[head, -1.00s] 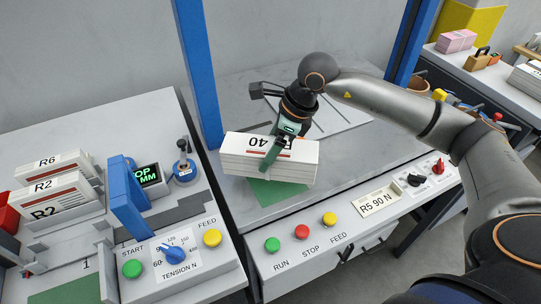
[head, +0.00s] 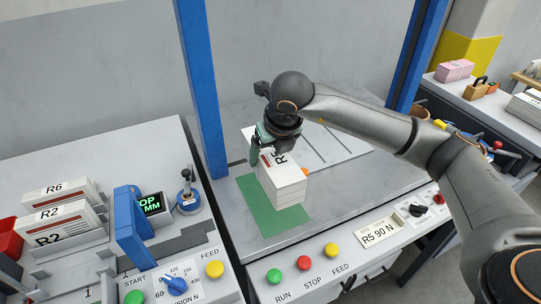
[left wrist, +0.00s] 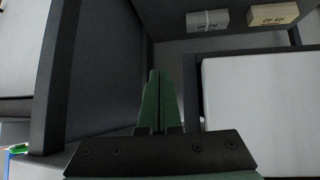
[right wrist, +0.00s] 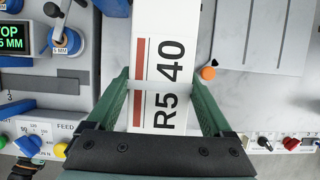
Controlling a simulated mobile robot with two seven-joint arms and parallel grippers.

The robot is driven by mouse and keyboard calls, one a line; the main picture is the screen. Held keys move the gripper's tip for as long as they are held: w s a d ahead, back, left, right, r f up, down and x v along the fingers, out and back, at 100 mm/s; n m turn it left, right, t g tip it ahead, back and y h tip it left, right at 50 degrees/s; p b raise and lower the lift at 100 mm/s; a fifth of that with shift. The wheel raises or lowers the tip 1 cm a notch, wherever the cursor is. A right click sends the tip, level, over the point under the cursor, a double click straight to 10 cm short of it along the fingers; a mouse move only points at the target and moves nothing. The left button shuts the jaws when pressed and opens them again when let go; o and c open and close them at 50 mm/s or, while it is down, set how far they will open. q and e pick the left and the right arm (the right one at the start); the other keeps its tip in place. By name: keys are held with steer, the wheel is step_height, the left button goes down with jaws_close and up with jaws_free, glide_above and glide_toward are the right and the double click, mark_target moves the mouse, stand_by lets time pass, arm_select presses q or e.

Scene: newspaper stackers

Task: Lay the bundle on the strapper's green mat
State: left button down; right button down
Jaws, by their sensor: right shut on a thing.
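The bundle (head: 283,187) is a white stack of newspapers with a red stripe, marked R5 40 on top in the right wrist view (right wrist: 160,75). My right gripper (head: 272,145) is shut on it, one finger on each long side. The bundle is over the right part of the strapper's green mat (head: 262,215), roughly lengthwise with it. Bare mat shows at its left and front. I cannot tell whether its underside touches the mat. My left gripper (left wrist: 158,100) is shut and empty in the left wrist view, out of the head view.
A blue post (head: 203,90) stands left behind the mat. The front panel has RUN (head: 274,276), STOP and FEED buttons and an R5 90 N card (head: 381,232). The grey table right of the bundle is mostly clear.

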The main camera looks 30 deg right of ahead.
arm_select(q)
steer(key=shift+f, duration=0.1)
arm_select(e)
steer(key=shift+r, duration=0.15)
